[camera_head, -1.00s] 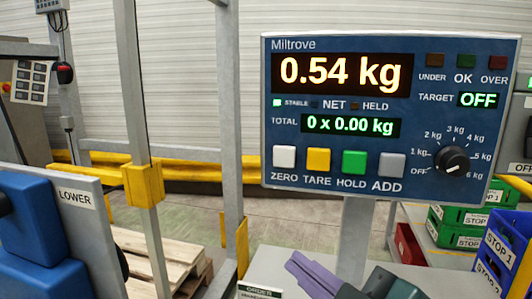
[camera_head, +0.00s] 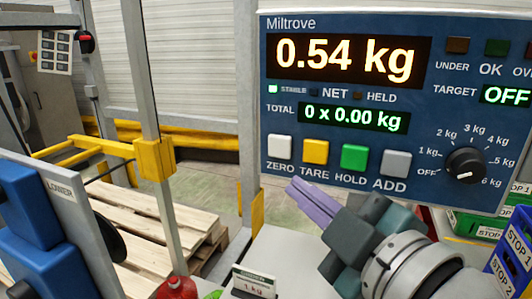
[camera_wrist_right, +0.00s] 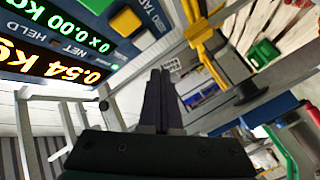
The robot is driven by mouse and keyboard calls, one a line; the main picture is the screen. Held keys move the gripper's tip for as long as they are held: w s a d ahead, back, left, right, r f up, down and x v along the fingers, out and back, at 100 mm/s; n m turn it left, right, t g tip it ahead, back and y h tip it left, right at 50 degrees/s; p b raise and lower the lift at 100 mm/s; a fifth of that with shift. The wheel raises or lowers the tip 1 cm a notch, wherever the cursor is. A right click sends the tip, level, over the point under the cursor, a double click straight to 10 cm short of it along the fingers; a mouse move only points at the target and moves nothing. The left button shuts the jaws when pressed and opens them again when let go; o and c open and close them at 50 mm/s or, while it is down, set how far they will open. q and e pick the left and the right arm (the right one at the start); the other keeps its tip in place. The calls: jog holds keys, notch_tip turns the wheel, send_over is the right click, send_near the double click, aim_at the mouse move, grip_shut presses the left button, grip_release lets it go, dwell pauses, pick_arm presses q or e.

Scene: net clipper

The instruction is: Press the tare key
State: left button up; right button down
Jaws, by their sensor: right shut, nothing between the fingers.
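The blue Miltrove scale panel (camera_head: 400,110) fills the upper right of the head view. Its display (camera_head: 345,58) reads 0.54 kg, the stable lamp is lit and the NET lamp is dark. The yellow tare key (camera_head: 315,151) sits between the white zero key (camera_head: 280,147) and the green hold key (camera_head: 354,157). The tare key also shows in the right wrist view (camera_wrist_right: 126,21). My right gripper (camera_head: 299,187), with purple fingers, is shut and empty. Its tips appear just below the key row, with no visible contact. My left gripper is out of view.
The range knob (camera_head: 465,165) is on the panel's right. Grey posts and a yellow barrier (camera_head: 153,158) stand at left, with wooden pallets (camera_head: 150,225) behind. Blue and green crates (camera_head: 515,245) are at right. A red object (camera_head: 177,288) is at the bottom edge.

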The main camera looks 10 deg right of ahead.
aim_at(319, 165)
jog(key=w+d, duration=0.1)
jog(key=w, duration=0.1)
jog(key=w+d+b, duration=0.1)
jog(key=w+d, duration=0.2)
jog(key=shift+w, duration=0.35)
dwell(0.7)
dwell(0.9)
dwell(0.3)
jog(key=shift+w+d, duration=0.2)
jog(key=shift+w, duration=0.15)
dwell(0.3)
